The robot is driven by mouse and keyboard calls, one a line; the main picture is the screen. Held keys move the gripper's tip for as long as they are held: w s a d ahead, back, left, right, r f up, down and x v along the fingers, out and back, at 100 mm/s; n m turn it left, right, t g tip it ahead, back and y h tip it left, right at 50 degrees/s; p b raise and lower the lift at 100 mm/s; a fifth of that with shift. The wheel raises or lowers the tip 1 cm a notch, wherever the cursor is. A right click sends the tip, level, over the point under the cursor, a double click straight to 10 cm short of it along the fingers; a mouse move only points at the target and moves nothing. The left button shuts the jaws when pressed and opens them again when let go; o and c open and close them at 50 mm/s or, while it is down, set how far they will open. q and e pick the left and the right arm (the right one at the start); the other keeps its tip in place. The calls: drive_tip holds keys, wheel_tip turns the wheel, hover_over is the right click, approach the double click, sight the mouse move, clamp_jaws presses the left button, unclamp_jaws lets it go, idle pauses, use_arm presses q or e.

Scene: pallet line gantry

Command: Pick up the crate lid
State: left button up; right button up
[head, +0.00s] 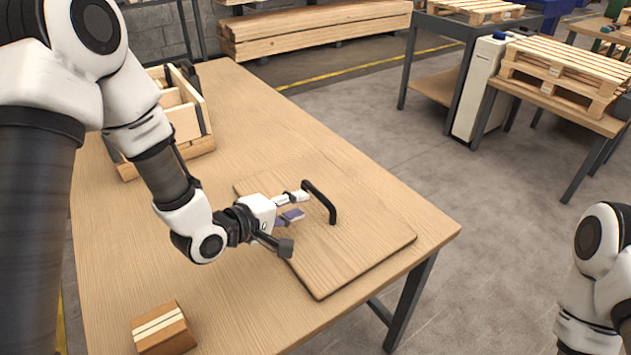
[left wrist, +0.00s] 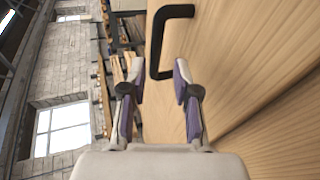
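The crate lid (head: 350,255) is a flat wooden board lying on the table, with a black bar handle (head: 325,203) standing up from it. In the left wrist view the handle (left wrist: 154,48) shows as a dark bracket on the wooden face (left wrist: 245,55). My left gripper (head: 299,206) is low over the lid, open and empty. Its fingers point at the handle, which lies just ahead of the fingertips (left wrist: 158,72), between their lines or nearly so. I cannot tell whether they touch it. Only part of my right arm shows at the lower right; its gripper is outside the view.
An open wooden crate (head: 196,146) stands at the table's far left. A brown box with pale stripes (head: 162,330) sits at the near left. The table (head: 275,130) is clear behind the lid. Stacked pallets (head: 567,66) stand on another table at the right.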

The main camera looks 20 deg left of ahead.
sight(315, 195)
use_arm(q)
drive_tip(key=x, duration=0.2)
drive_tip(key=b+x, duration=0.1)
drive_tip(key=x, duration=0.5)
drive_tip(key=shift+w+a+r+b, duration=0.15)
drive_tip(key=shift+w+a+b, duration=0.15)
drive_tip(key=shift+a, duration=0.1)
drive_tip(key=shift+s+r, duration=0.1)
drive_tip(key=shift+r, duration=0.05)
clamp_jaws()
